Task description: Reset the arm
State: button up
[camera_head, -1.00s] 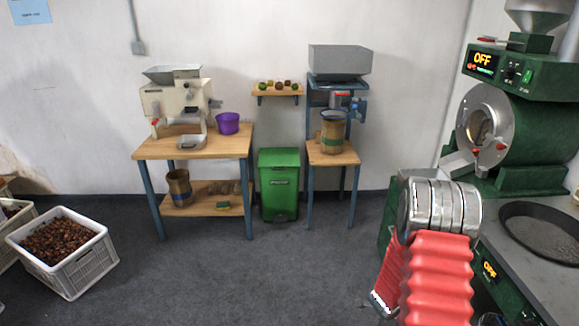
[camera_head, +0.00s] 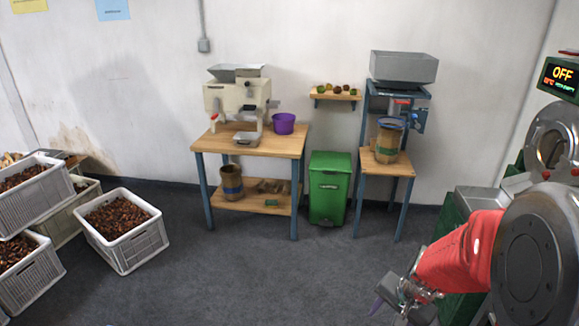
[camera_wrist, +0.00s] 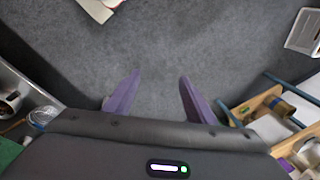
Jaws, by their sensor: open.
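My gripper (camera_wrist: 153,95) shows in the wrist view with its two purple fingers spread apart and only grey floor between them. It is open and empty. In the head view my gripper (camera_head: 384,296) is at the lower right, at the end of my red-sleeved arm, over the floor and in front of the green machine. Only a purple fingertip and the metal linkage show there. The arm is bent, with a large grey joint close to the camera at the right edge.
A wooden table (camera_head: 272,144) with a cream machine (camera_head: 238,97) stands at the wall. Right of it are a green bin (camera_head: 329,188) and a stand with a jute bag (camera_head: 389,141). Chestnut crates (camera_head: 129,249) stand at left. The middle floor is clear. A green roaster (camera_head: 553,135) is at right.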

jog(key=s+a+r+n+t, duration=0.1)
jog(key=s+a+r+n, duration=0.2)
jog(key=r, duration=0.4)
jog(key=s+a+r+n+t, duration=0.1)
jog(key=s+a+r+n, duration=0.2)
jog(key=s+r, duration=0.3)
jog(key=s+a+r+n+t+h, duration=0.1)
jog(key=s+a+r+n, duration=0.1)
jog(key=s+r, duration=0.3)
notch_tip(320, 180, up, 4)
jog(key=shift+s+a+f+n, duration=0.1)
jog(key=shift+s+a+n, duration=0.1)
jog(key=shift+a+n, duration=0.3)
jog(key=shift+d, duration=0.1)
jog(key=shift+c, duration=0.4)
